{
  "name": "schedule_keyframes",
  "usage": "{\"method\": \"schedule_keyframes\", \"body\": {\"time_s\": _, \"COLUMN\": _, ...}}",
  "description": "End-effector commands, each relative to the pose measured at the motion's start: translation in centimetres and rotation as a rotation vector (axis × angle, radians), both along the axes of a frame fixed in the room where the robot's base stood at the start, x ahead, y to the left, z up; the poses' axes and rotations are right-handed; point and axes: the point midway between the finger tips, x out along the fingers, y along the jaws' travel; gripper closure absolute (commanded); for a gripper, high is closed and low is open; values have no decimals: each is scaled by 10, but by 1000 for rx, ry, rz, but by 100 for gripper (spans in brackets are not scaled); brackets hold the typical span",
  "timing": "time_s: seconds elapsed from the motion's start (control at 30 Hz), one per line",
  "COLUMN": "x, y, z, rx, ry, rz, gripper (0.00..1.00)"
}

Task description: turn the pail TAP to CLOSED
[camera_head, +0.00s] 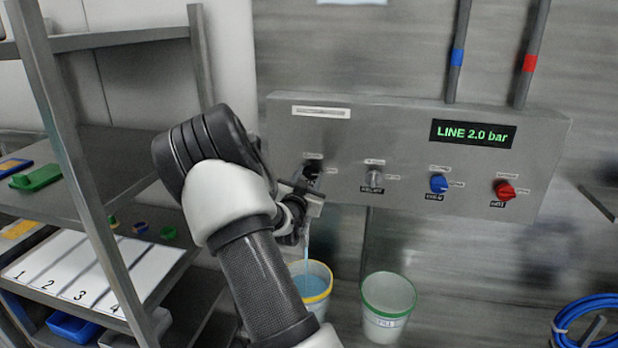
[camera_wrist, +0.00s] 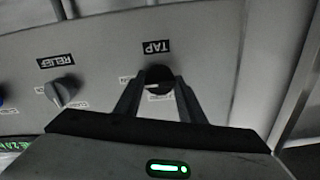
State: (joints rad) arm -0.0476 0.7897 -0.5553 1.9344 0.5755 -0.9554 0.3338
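The TAP knob (camera_head: 312,169) is black and sits at the left end of the grey panel. In the wrist view the TAP knob (camera_wrist: 158,76) lies between the tips of my two fingers, under the upside-down TAP label (camera_wrist: 156,47). My gripper (camera_head: 308,184) is in front of the knob; in the wrist view my gripper (camera_wrist: 159,84) looks open, with a small gap on each side of the knob. I cannot tell the knob's exact setting. A blue stream (camera_head: 307,240) runs down into the yellow-rimmed pail (camera_head: 318,289), which holds blue liquid.
The grey RELIEF knob (camera_head: 375,176), blue knob (camera_head: 438,184) and red knob (camera_head: 503,190) line the panel to the right. A display (camera_head: 472,134) reads LINE 2.0 bar. A green-rimmed pail (camera_head: 388,305) stands beside the yellow one. A shelf rack (camera_head: 75,165) stands left.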

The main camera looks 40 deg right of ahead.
Motion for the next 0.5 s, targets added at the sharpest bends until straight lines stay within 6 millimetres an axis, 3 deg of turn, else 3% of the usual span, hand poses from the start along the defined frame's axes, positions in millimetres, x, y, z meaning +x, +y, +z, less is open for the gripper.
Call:
{"method": "schedule_keyframes", "body": {"time_s": 0.1, "x": 0, "y": 0, "z": 0, "rx": 0, "ry": 0, "rz": 0, "gripper": 86}}
{"method": "schedule_keyframes", "body": {"time_s": 0.5, "x": 0, "y": 0, "z": -2, "rx": -60, "ry": 71, "rz": 0, "gripper": 86}}
